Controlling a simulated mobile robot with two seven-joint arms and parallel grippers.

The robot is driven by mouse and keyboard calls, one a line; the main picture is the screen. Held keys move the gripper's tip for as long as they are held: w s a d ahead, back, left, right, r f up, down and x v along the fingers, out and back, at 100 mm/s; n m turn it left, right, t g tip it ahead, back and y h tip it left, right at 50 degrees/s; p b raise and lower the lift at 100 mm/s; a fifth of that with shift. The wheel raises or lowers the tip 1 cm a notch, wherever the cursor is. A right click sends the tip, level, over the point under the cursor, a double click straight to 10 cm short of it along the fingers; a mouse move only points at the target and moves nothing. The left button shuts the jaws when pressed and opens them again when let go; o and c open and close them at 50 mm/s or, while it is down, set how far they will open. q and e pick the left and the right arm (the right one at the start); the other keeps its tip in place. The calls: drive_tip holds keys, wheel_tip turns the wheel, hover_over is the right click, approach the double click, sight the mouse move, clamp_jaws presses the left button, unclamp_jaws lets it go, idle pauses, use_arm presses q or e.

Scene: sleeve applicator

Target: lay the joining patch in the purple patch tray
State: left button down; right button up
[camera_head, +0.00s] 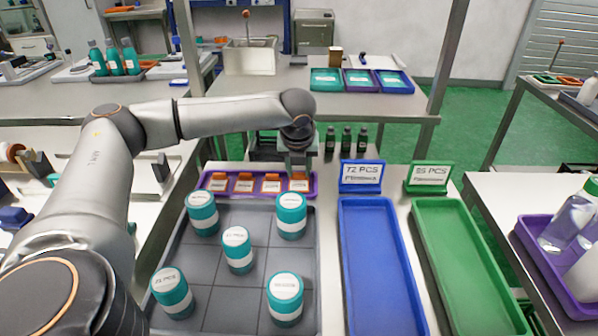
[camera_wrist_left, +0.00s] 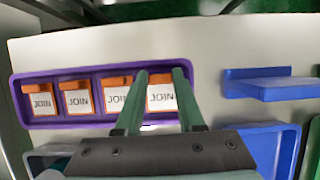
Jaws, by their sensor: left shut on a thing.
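The purple patch tray (camera_head: 256,195) lies behind the grey bottle tray and also shows in the left wrist view (camera_wrist_left: 60,74). Several white patches with orange tops, marked JOIN, are in a row in it. My left gripper (camera_head: 298,170) is over the tray's right end. In the left wrist view its two green fingers (camera_wrist_left: 160,73) are shut on the rightmost joining patch (camera_wrist_left: 161,97), one at each side. That patch (camera_head: 299,184) is at the tray's right end slot; whether it touches the tray floor I cannot tell. My right gripper is out of view.
Several teal-and-white jars (camera_head: 237,252) stand on the grey tray (camera_head: 205,262). A blue tray (camera_head: 375,270) and a green tray (camera_head: 465,270) lie to the right, with label stands (camera_head: 361,176) behind. Small dark bottles (camera_head: 346,139) stand farther back.

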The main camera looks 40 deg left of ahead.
use_arm(q)
drive_tip(key=shift+f, duration=0.2)
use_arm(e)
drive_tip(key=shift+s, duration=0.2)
use_arm(q)
drive_tip(key=c, duration=0.8)
unclamp_jaws()
drive_tip(key=shift+f, duration=0.1)
drive_tip(key=p+v, duration=0.2)
drive_tip(key=v, duration=1)
drive_tip(key=shift+p, duration=0.3)
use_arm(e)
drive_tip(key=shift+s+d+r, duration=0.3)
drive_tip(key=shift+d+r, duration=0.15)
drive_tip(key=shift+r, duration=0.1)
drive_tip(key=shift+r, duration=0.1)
